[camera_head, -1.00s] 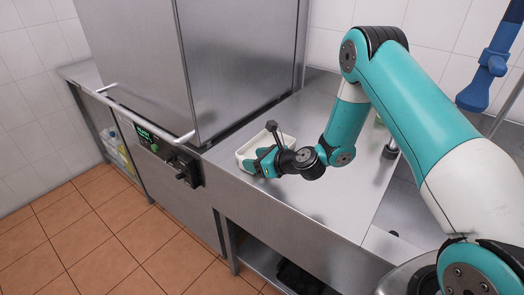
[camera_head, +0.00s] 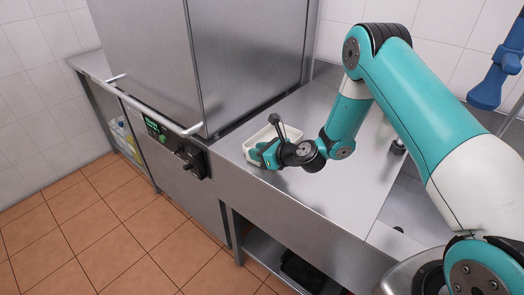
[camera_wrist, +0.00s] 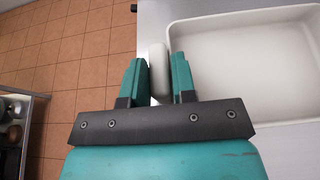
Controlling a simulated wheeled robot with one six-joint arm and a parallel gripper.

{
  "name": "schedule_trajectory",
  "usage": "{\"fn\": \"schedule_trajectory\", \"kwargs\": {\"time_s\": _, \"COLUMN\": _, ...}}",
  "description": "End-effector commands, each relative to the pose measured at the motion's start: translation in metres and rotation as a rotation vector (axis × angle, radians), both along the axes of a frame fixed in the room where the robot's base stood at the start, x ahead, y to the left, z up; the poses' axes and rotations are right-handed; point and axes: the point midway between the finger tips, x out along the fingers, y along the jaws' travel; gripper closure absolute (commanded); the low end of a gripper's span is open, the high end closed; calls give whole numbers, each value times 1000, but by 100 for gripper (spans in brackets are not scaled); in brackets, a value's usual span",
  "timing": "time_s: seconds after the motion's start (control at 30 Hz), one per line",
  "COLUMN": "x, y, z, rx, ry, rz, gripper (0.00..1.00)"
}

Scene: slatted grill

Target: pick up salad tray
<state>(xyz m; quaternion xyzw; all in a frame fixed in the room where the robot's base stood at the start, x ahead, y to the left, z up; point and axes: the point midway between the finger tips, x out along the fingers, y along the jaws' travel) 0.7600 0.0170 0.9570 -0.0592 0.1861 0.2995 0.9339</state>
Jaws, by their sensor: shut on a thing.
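The salad tray is a white rectangular tray with raised walls. In the head view the tray (camera_head: 257,137) sits at the left part of the steel counter, beside the tall steel housing. In the wrist view the tray (camera_wrist: 245,75) fills the upper right, and it looks empty. My gripper (camera_head: 263,154) is at the tray's near side and hides part of it. In the wrist view my gripper (camera_wrist: 159,75) has one finger on each side of the tray's pale edge and is shut on it. I cannot tell whether the tray is lifted off the counter.
The tall steel housing (camera_head: 245,65) with a handle bar (camera_head: 160,117) stands close to the tray's left. A blue spray handle (camera_head: 490,85) hangs at the right.

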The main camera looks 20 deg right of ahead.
Motion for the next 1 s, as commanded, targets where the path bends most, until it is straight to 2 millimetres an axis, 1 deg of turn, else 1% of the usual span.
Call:
{"fn": "schedule_trajectory", "kwargs": {"time_s": 0.17, "x": 1, "y": 0, "z": 19, "rx": 0, "ry": -6, "rz": 2, "gripper": 100}}
{"fn": "schedule_trajectory", "kwargs": {"time_s": 0.23, "x": 1, "y": 0, "z": 33, "rx": -1, "ry": -8, "rz": 0, "gripper": 100}}
{"fn": "schedule_trajectory", "kwargs": {"time_s": 0.33, "x": 1, "y": 0, "z": 61, "rx": -2, "ry": -11, "rz": 1, "gripper": 100}}
{"fn": "schedule_trajectory", "kwargs": {"time_s": 0.5, "x": 1, "y": 1, "z": 116, "rx": -1, "ry": -12, "rz": 1, "gripper": 100}}
{"fn": "schedule_trajectory", "kwargs": {"time_s": 0.6, "x": 1, "y": 0, "z": 143, "rx": -2, "ry": -11, "rz": 1, "gripper": 100}}
{"fn": "schedule_trajectory", "kwargs": {"time_s": 0.7, "x": 0, "y": 0, "z": 165, "rx": -1, "ry": -8, "rz": 1, "gripper": 100}}
{"fn": "schedule_trajectory", "kwargs": {"time_s": 0.83, "x": 1, "y": 0, "z": 185, "rx": 0, "ry": -6, "rz": 1, "gripper": 100}}
{"fn": "schedule_trajectory", "kwargs": {"time_s": 1.0, "x": 1, "y": 0, "z": 197, "rx": -1, "ry": -3, "rz": -1, "gripper": 100}}
